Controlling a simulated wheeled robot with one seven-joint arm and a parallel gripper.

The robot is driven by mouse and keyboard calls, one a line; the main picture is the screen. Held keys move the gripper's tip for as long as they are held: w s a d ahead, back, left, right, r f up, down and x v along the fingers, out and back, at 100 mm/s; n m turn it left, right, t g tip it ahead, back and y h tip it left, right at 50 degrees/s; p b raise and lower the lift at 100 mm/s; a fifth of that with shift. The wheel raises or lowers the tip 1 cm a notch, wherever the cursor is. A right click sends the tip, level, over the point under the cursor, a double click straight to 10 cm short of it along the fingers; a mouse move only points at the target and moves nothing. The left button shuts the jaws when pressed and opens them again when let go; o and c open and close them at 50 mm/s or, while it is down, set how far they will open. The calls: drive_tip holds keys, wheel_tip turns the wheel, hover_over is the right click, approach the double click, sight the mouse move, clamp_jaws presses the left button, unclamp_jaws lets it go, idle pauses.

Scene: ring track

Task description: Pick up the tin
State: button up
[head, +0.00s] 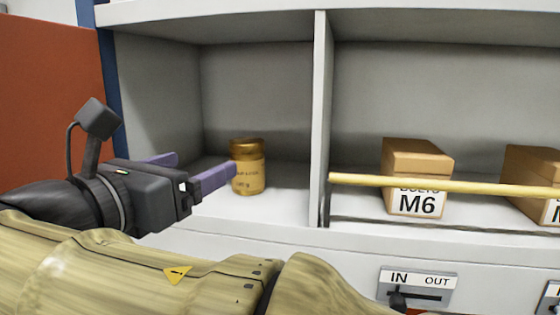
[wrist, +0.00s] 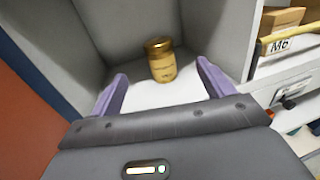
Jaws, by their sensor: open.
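The tin (head: 250,172) is a small gold-lidded container with a tan label. It stands upright on the floor of the left shelf compartment. In the wrist view the tin (wrist: 161,62) stands beyond the fingertips, roughly centred between them. My gripper (head: 206,167) is open, its two purple fingers pointing into the compartment toward the tin. In the head view the near fingertip overlaps the tin's left edge; I cannot tell from this whether it touches. In the wrist view my gripper (wrist: 162,82) is empty between its fingers.
A grey divider (head: 320,120) stands right of the tin. Beyond it, a yellow bar (head: 450,186) crosses in front of the cardboard box marked M6 (head: 417,165) and another box (head: 533,175). An IN/OUT slider panel (head: 418,284) is below. A red-orange panel (head: 45,110) stands left.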

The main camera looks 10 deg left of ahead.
drive_tip(key=p, duration=0.4)
approach(246, 139)
drive_tip(key=w+d, duration=0.2)
drive_tip(key=w, duration=0.1)
drive_tip(key=shift+w+f, duration=0.15)
drive_tip(key=shift+w, duration=0.15)
drive_tip(key=shift+w+d+f, duration=0.1)
drive_tip(key=shift+w+d, duration=0.05)
drive_tip(key=shift+w, duration=0.15)
drive_tip(key=shift+s+b, duration=0.1)
drive_tip(key=shift+b, duration=0.2)
drive_tip(key=shift+w+r+p, duration=0.25)
drive_tip(key=shift+w+p, duration=0.3)
drive_tip(key=shift+p, duration=0.15)
drive_tip(key=p+x, duration=0.2)
drive_tip(key=x, duration=0.1)
drive_tip(key=shift+w+p, duration=0.4)
drive_tip(key=shift+w, duration=0.05)
drive_tip(key=shift+w+f, duration=0.15)
drive_tip(key=shift+w, duration=0.1)
